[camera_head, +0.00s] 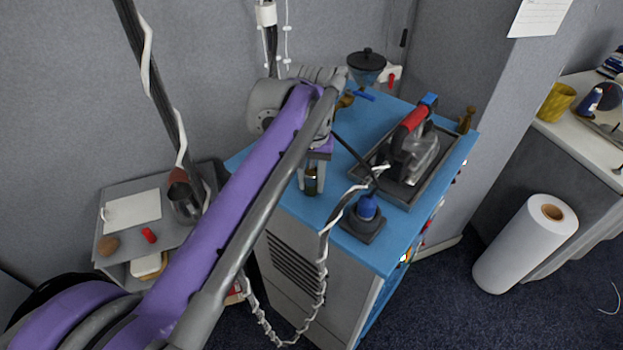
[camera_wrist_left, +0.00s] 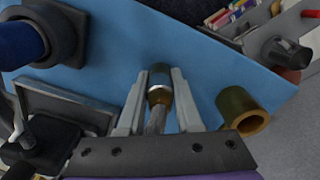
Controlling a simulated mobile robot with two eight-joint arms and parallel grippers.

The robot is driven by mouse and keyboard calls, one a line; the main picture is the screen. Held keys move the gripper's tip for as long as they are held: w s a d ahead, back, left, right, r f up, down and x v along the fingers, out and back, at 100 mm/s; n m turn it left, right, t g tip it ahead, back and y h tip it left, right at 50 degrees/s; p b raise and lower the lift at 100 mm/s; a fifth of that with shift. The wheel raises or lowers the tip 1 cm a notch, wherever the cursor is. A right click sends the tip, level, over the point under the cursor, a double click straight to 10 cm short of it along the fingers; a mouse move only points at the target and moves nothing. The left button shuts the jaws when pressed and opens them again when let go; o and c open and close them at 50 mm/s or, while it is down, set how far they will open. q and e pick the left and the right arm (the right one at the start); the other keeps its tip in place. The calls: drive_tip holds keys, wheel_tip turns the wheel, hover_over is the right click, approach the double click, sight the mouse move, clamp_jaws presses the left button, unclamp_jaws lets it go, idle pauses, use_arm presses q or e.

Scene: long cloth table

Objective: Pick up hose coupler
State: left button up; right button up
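My left gripper (camera_head: 312,172) points down at the blue top of the cabinet, with its fingers apart. In the left wrist view, its fingers (camera_wrist_left: 160,88) stand on either side of a small cylinder (camera_wrist_left: 159,96) with an olive end, a silver band and a narrower stem, which looks like the hose coupler. It also shows between the fingers in the head view (camera_head: 311,182). My right gripper is in neither view.
A tray (camera_head: 447,158) holding a red-handled iron (camera_head: 414,150) and a blue bottle on a dark base (camera_head: 366,208) stand to the right. A cord hangs over the front edge.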

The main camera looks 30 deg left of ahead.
use_arm(q)
clamp_jaws()
